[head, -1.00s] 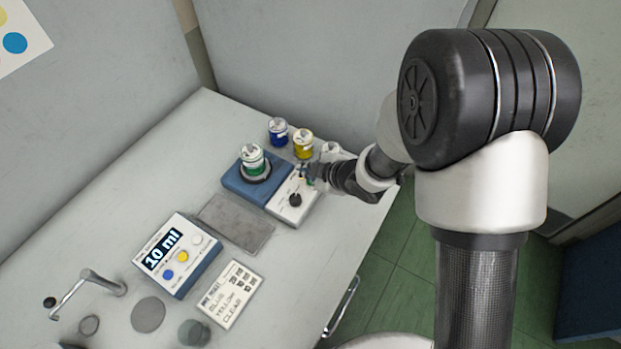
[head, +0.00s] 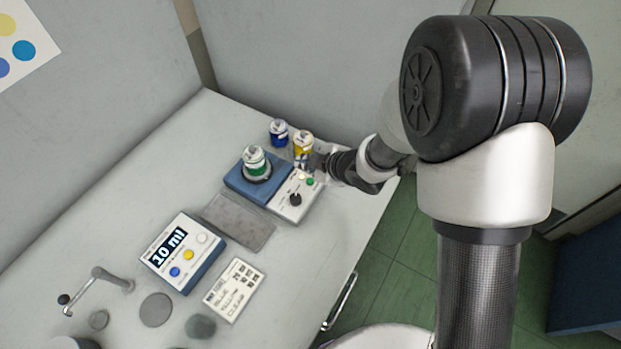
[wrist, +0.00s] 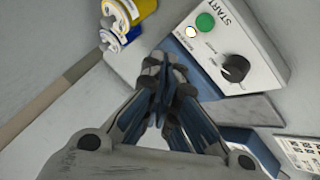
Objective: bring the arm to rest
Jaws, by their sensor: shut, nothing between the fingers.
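My gripper (head: 314,163) is above the far right part of the counter, by the yellow-banded jar and the blue machine's control panel. In the wrist view my gripper (wrist: 162,88) has its fingers together with nothing between them. It appears clear of the panel, which lies beyond the fingertips. My arm reaches in from the right in the head view.
The blue machine (head: 240,184) carries a green-banded jar (head: 256,162). Its panel (wrist: 262,75) has a green button and black knob. A blue jar (head: 278,132) and yellow jar (head: 303,145) stand behind. A dispenser (head: 180,252), card (head: 234,290) and tap (head: 98,280) are nearer.

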